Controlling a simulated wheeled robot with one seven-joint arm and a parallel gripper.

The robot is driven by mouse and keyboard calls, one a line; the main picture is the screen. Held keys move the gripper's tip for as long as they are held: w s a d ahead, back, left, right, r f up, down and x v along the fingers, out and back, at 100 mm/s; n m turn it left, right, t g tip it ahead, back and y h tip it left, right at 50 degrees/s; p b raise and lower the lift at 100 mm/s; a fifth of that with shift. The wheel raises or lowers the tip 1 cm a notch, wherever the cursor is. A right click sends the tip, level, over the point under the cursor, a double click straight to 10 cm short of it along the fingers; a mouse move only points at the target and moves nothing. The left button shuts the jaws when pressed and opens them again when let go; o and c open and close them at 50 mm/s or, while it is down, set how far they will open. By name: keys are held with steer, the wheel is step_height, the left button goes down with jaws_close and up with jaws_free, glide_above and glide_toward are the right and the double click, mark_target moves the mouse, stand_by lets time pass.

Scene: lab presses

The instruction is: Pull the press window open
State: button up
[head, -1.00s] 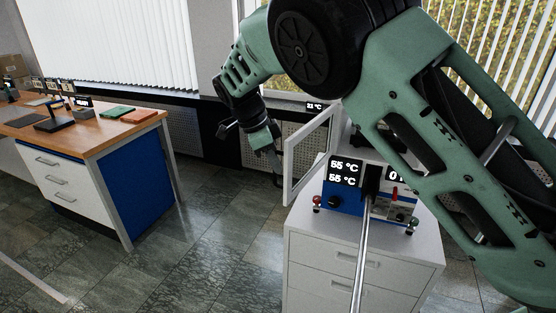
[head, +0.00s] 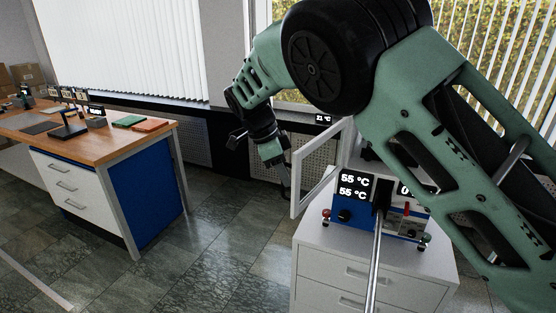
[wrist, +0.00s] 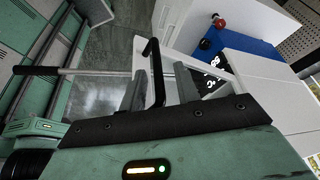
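The press (head: 375,205) stands on a white cabinet, with a blue front panel and displays reading 55 °C. Its white-framed window (head: 296,190) stands swung out to the left of the press. My gripper (head: 284,186) is at the window's outer left edge. In the wrist view, my gripper's two fingers (wrist: 160,88) are apart, with the window's black handle (wrist: 152,60) running between them. The fingers look clear of the handle on both sides; any slight contact is hard to tell. The blue panel (wrist: 232,55) also shows in the wrist view.
The white drawer cabinet (head: 340,265) is under the press. A wooden-topped bench (head: 110,150) with small items stands at the left. The tiled floor (head: 235,235) between them is clear. Window blinds and a low radiator line the back wall.

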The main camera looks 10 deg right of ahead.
steer(key=b+v, duration=0.2)
steer(key=v, duration=1.5)
steer(key=s+d+f+n+y+b, duration=0.1)
steer(key=s+d+f+n+b, duration=0.1)
steer(key=s+f+n, duration=0.5)
steer(key=s+d+f+n+y+b, duration=0.2)
steer(key=s+f+n, duration=0.5)
steer(key=s, duration=1.1)
steer(key=s+d+f+n+y+b, duration=0.1)
steer(key=s+d+f+n+y, duration=0.1)
steer(key=s+f+n, duration=0.5)
steer(key=s+d+n, duration=0.1)
steer(key=s+n, duration=0.4)
steer(key=shift+f+n+b, duration=0.25)
steer(key=shift+n+b, duration=0.15)
steer(key=shift+s, duration=0.15)
